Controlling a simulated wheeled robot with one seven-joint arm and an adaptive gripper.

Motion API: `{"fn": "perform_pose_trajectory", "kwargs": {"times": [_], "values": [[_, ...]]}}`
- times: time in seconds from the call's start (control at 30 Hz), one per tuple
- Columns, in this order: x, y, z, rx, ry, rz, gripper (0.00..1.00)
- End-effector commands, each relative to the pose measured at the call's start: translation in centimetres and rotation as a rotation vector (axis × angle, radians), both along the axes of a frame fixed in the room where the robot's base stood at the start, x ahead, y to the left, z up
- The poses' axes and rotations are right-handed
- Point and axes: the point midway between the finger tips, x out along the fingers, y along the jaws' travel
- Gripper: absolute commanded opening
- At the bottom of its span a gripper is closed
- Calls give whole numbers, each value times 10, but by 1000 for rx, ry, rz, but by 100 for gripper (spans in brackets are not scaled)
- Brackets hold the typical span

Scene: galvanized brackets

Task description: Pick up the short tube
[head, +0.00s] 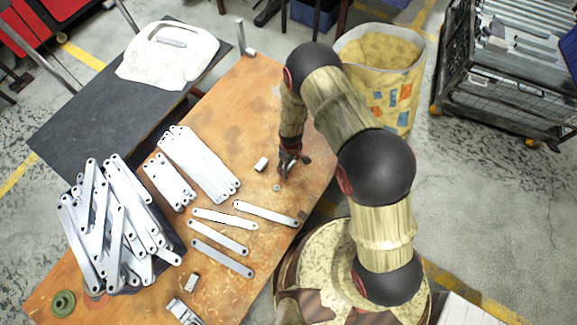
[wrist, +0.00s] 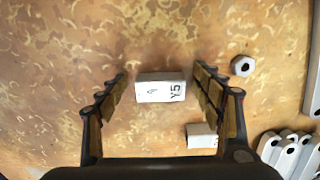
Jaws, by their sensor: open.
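A short pale box-shaped piece marked Y5, which I take for the short tube (wrist: 160,87), lies on the wooden table between my gripper's fingers in the wrist view. Its ends are not clearly seen, so I cannot tell if it is hollow. My gripper (wrist: 160,92) is open above it, with a gap on both sides. In the head view my gripper (head: 288,168) is low over the table, and the piece seems hidden beneath it. A similar pale piece (wrist: 201,136) lies by the right finger, and it shows in the head view (head: 261,164).
A hex nut (wrist: 243,66) lies right of the fingers. Loose flat bars (head: 220,218) and stacked bars (head: 198,165) lie on the table (head: 240,100). A heaped bin of bars (head: 110,220) stands at left. A patterned bin (head: 385,75) stands behind my arm.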

Motion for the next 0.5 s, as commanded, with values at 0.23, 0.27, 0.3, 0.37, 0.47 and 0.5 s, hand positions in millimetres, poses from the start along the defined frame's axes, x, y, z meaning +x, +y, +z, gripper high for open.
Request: {"fn": "perform_pose_trajectory", "kwargs": {"times": [0.23,0.27,0.3,0.37,0.47,0.5], "values": [[0,0,2,0,0,0,61],[0,0,2,0,0,0,59],[0,0,2,0,0,0,57],[0,0,2,0,0,0,54],[0,0,2,0,0,0,48],[0,0,2,0,0,0,46]]}}
